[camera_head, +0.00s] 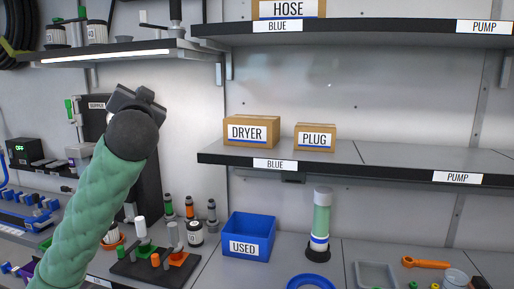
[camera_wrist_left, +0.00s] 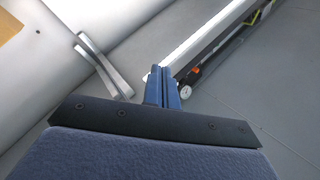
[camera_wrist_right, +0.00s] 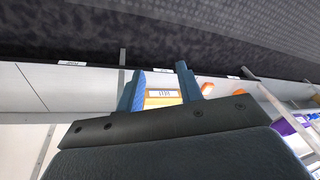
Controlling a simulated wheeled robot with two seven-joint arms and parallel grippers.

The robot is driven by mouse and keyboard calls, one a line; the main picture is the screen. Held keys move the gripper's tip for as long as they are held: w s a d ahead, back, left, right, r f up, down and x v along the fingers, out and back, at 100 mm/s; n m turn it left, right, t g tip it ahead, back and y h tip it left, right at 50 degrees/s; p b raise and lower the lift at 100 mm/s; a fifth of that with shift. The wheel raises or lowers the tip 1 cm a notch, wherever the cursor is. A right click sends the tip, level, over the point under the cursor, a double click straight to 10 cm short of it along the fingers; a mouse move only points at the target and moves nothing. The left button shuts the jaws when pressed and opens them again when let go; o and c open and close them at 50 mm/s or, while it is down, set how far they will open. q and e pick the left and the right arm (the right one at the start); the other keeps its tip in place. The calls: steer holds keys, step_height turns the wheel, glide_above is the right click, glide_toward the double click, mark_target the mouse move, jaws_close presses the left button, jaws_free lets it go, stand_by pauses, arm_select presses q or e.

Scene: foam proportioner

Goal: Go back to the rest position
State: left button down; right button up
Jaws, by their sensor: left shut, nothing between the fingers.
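My left arm, in a green sleeve, rises from the lower left in the head view. Its gripper (camera_head: 137,95) is in front of the back wall, below the lit upper left shelf, its fingers hard to make out there. In the left wrist view the two blue fingers of this gripper (camera_wrist_left: 162,86) are together, with nothing between them. My right gripper (camera_wrist_right: 158,80) shows only in the right wrist view, with its blue fingers apart. A yellowish box with a white label (camera_wrist_right: 163,95) shows in the gap between them, seemingly beyond the fingertips.
The lit shelf (camera_head: 120,51) and the middle shelf (camera_head: 380,166) with DRYER (camera_head: 252,132) and PLUG (camera_head: 315,138) boxes jut from the wall. A blue USED bin (camera_head: 249,236), a green-and-white cylinder (camera_head: 320,225) and a black tool stand (camera_head: 150,268) stand on the bench below.

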arm_select(q)
steer(key=s+d+f+g+h, duration=0.3)
steer(key=f, duration=1.2)
steer(key=s+d+f+m+g+h+p, duration=0.1)
steer(key=s+d+f+g+h, duration=0.15)
steer(key=f, duration=1.15)
steer(key=s+d+f+g+h, duration=0.2)
steer(key=d+f+g, duration=0.2)
steer(key=f, duration=1.1)
steer(key=s+d+f+n+g+p, duration=0.15)
steer(key=s+f+g, duration=0.25)
steer(key=s+f, duration=1.3)
steer(key=s+d+f+g+h, duration=0.1)
steer(key=s+f+g, duration=0.3)
steer(key=s+f, duration=1)
steer(key=s+d, duration=0.1)
steer(key=s, duration=0.2)
steer(key=shift+d, duration=0.15)
arm_select(e)
steer(key=r, duration=0.1)
steer(key=d+r, duration=0.1)
steer(key=r, duration=0.1)
steer(key=shift+w+d+r, duration=0.15)
steer(key=shift+d+r, duration=0.2)
steer(key=shift+r, duration=0.05)
arm_select(q)
steer(key=shift+g, duration=0.25)
